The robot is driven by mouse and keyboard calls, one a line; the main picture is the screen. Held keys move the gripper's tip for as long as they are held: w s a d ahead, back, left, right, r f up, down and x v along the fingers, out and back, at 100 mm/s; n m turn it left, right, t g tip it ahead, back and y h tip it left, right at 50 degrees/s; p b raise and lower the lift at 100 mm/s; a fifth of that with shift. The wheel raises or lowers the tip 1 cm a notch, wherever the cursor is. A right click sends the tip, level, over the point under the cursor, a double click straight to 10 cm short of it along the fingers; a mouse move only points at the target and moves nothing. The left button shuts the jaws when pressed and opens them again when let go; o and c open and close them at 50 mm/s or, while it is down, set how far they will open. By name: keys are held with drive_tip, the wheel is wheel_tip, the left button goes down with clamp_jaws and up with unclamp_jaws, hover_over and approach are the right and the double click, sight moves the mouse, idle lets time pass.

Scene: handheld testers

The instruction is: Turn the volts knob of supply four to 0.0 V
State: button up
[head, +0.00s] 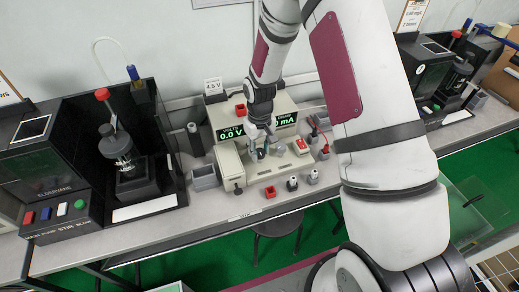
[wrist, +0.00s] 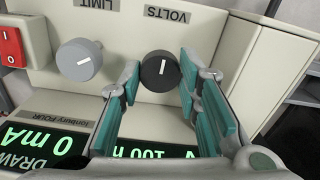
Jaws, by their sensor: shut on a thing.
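Supply four (head: 229,162) is a beige bench unit; its name plate ending in FOUR (wrist: 52,113) shows upside down in the wrist view. Its black volts knob (wrist: 160,68) has a white pointer line and sits beside the VOLTS label (wrist: 167,15). My gripper (wrist: 160,78) is shut on this knob, with teal finger pads at its left and right sides. In the head view my gripper (head: 262,148) is at the front of the supply and hides the knob.
A grey limit knob (wrist: 79,60) stands close to the left finger, with a red switch (wrist: 12,45) farther left. A black stirrer stand (head: 135,165) is left of the supply. Small red and dark pieces (head: 270,192) lie along the bench's front edge.

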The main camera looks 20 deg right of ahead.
sight(260, 152)
drive_tip(key=shift+n, duration=0.3)
drive_tip(key=o, duration=1.1)
drive_tip(key=shift+o, duration=0.2)
wheel_tip(260, 152, up, 12)
